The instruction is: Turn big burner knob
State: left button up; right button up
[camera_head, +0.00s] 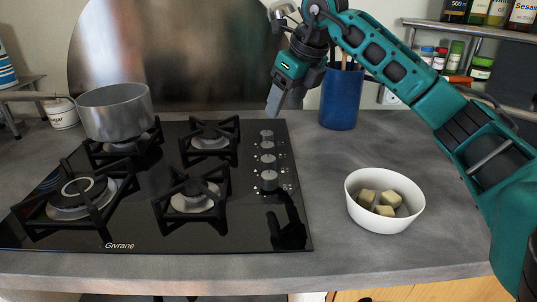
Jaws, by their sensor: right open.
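The black glass hob (140,235) has a column of several round grey knobs (268,180) on its right side. Which knob belongs to which burner is too small to tell. The widest burner (80,190) sits at the front left under a black grate. My right gripper (276,103) is open and empty. It points down in the air, above the back end of the knob column in the picture and apart from the knobs. My left gripper is out of view.
A grey pot (113,112) stands on the back left burner. A white bowl (385,215) with several pale cubes sits right of the hob. A blue utensil holder (341,98) stands behind, near my right arm. Shelves with jars (481,68) are at the back right.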

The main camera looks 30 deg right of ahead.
aim_at(268, 144)
jog(key=b+x, duration=0.1)
jog(key=x, duration=1.2)
